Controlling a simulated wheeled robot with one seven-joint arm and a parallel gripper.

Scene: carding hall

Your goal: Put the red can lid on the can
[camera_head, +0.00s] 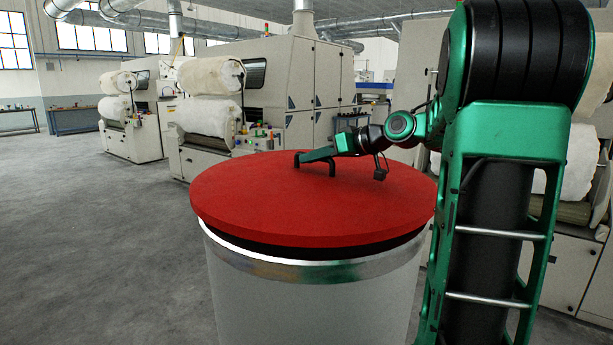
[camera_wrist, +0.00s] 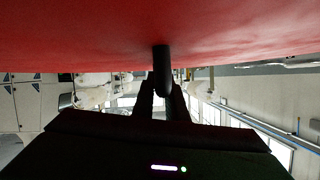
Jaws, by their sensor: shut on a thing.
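The red can lid (camera_head: 275,205) is a wide round disc over the open top of the can, with a black band under its edge. The can (camera_head: 310,305) is a large pale drum with a shiny metal rim. My gripper (camera_head: 316,156) is shut on the lid's dark handle at the middle of its top. In the wrist view my fingers (camera_wrist: 163,92) close around the dark handle (camera_wrist: 161,60), with the red lid (camera_wrist: 70,35) across the top. The lid looks roughly centred. I cannot tell whether its edge rests on the rim or hangs just above it.
Carding machines with white fibre rolls (camera_head: 210,76) stand behind the can, and another is at the right. My own arm hides part of the right side. The grey floor (camera_head: 90,250) at the left is clear. A blue bench (camera_head: 75,121) stands far back left.

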